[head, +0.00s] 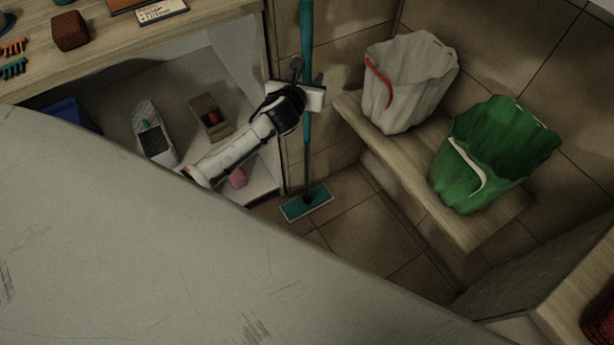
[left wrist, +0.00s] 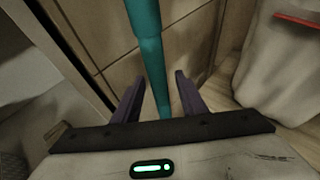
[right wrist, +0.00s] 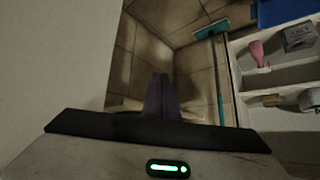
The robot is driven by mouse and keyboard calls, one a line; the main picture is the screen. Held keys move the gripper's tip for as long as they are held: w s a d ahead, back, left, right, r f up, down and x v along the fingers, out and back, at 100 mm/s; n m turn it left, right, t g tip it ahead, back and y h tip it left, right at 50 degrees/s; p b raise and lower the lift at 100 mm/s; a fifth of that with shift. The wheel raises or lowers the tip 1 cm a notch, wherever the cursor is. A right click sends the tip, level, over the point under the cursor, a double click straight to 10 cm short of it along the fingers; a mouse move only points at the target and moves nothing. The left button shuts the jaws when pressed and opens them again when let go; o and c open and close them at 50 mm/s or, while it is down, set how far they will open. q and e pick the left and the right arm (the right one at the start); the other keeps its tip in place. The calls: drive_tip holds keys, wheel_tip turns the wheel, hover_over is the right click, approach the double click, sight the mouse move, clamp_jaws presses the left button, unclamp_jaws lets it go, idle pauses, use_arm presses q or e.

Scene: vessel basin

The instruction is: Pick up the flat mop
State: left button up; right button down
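The flat mop stands upright in the corner, with a long teal pole (head: 306,40) and a flat teal head (head: 306,203) on the tiled floor. My left gripper (head: 307,75) is at the pole, well above the mop head. In the left wrist view, the pole (left wrist: 150,50) runs between the two spread fingers, with a gap visible on each side. The right wrist view shows the mop head (right wrist: 210,30) and lower pole at a distance. My right gripper (right wrist: 160,95) has its fingers together, with nothing seen between them.
A low wooden bench to the right holds a white bucket (head: 408,85) and a green bucket (head: 490,160). A shelf unit on the left holds brushes, boxes and a pink item (head: 238,178). A large pale surface (head: 150,260) fills the foreground. Tiled floor (head: 365,225) beside the mop head is clear.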

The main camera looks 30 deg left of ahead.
sight(307, 67)
use_arm(q)
clamp_jaws()
drive_tip(key=shift+r, duration=0.2)
drive_tip(key=shift+w+r, duration=0.1)
drive_tip(key=shift+a+r+p, duration=0.1)
drive_tip(key=shift+r+p, duration=0.45)
drive_tip(key=shift+r, duration=1.1)
drive_tip(key=s+d, duration=0.3)
drive_tip(key=d, duration=0.5)
drive_tip(key=s+d, duration=0.3)
drive_tip(key=d, duration=0.6)
drive_tip(key=shift+s, duration=0.35)
drive_tip(key=c, duration=0.9)
unclamp_jaws()
drive_tip(key=shift+r, duration=0.1)
clamp_jaws()
